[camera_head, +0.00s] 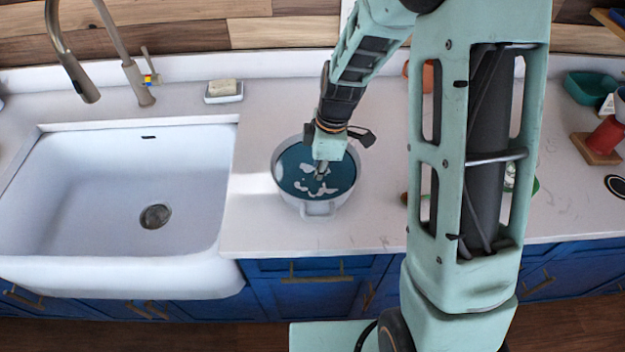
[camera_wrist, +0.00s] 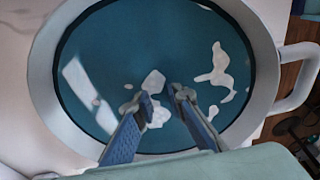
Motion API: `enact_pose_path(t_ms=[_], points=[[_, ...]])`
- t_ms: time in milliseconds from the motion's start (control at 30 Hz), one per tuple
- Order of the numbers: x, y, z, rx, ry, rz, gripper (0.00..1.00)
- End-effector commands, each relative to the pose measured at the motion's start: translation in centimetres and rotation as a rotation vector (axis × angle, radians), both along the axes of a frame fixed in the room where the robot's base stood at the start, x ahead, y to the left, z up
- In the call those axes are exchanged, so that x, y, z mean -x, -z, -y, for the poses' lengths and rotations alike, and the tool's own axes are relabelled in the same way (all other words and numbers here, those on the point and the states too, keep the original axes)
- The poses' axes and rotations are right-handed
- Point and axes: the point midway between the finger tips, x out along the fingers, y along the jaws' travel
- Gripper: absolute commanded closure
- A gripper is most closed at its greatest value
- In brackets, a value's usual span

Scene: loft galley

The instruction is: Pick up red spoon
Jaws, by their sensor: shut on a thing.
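I cannot make out a red spoon in either view. My gripper (camera_head: 321,172) points down into a light grey pot (camera_head: 318,208) on the counter, over its blue contents (camera_head: 345,172) with white patches. In the wrist view, the two fingers of my gripper (camera_wrist: 167,97) lean toward each other above the blue surface, inside the rim of the pot (camera_wrist: 262,75). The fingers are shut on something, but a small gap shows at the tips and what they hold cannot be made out.
A white sink (camera_head: 90,190) with a tap (camera_head: 140,85) lies left of the pot. A soap dish (camera_head: 223,98) stands behind. At right are a teal bowl (camera_head: 590,88) and a red object (camera_head: 606,135) on a wooden block (camera_head: 592,152). My arm hides part of the counter.

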Motion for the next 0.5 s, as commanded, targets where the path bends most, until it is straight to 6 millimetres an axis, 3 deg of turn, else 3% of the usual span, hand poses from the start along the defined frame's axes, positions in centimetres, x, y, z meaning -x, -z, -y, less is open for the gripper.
enact_pose_path(t_ms=[167, 500], points=[[-0.1, -1.1, 0.0, -0.001, -0.001, 0.003, 1.00], [-0.1, -7.2, 0.0, 0.000, 0.001, 0.005, 1.00]])
